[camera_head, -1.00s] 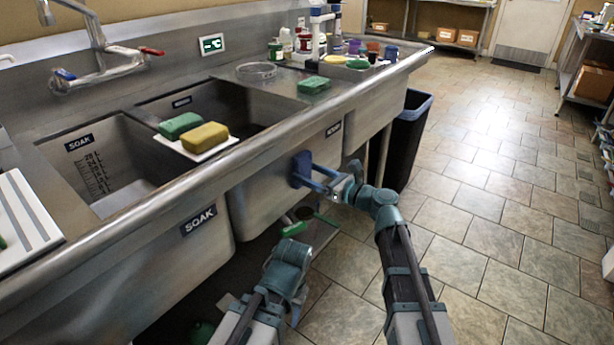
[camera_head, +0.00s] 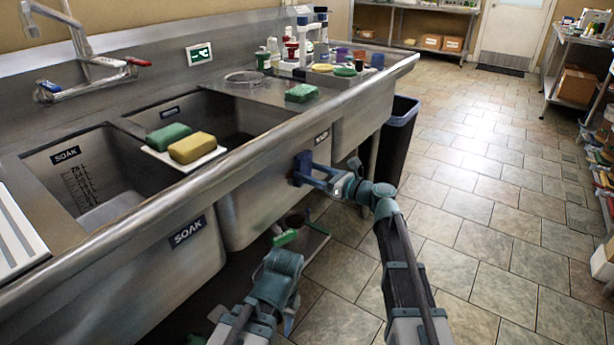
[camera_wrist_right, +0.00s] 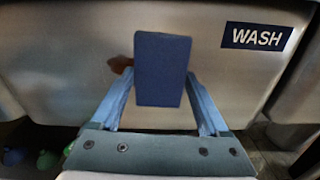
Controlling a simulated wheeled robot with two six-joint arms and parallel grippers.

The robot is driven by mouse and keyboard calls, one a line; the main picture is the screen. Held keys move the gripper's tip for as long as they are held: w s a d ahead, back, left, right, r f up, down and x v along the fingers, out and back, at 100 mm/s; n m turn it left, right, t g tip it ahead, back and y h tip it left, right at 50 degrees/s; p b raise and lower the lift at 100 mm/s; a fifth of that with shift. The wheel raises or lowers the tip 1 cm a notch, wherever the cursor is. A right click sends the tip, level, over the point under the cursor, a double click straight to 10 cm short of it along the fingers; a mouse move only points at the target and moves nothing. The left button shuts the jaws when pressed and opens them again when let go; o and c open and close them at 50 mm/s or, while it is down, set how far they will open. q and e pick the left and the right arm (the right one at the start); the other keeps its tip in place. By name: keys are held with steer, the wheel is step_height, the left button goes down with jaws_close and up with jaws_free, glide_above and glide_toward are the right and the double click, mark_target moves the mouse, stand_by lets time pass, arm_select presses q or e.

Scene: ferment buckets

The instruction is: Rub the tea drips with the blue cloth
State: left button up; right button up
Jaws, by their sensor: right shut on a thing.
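The blue cloth (camera_head: 303,163), a dark blue pad, is in my right gripper (camera_head: 312,172) at the front of the sink basin labelled WASH. In the right wrist view the cloth (camera_wrist_right: 162,70) stands upright between the two fingers of the right gripper (camera_wrist_right: 162,92). Whether it touches the steel is hard to tell. A brown tea drip mark (camera_wrist_right: 121,64) shows on the steel just left of the cloth, partly hidden by it. No drips can be made out in the head view. My left gripper (camera_head: 286,300) is low in front of the sink, its fingers mostly hidden.
The WASH label (camera_wrist_right: 257,36) is right of the cloth. Green and yellow sponges (camera_head: 192,148) lie on a white board on the sink rim. A dark bin (camera_head: 398,140) stands beyond the sink. Open tiled floor (camera_head: 480,220) lies to the right.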

mark_target(284, 180)
steer(key=shift+d, duration=0.1)
steer(key=shift+s+a, duration=1.2)
steer(key=shift+s, duration=0.2)
steer(key=shift+s+a, duration=0.55)
steer(key=shift+s, duration=0.25)
steer(key=shift+s+a, duration=0.55)
steer(key=shift+s, duration=0.2)
steer(key=shift+d, duration=0.15)
steer(key=shift+v, duration=2.95)
steer(key=shift+d, duration=0.1)
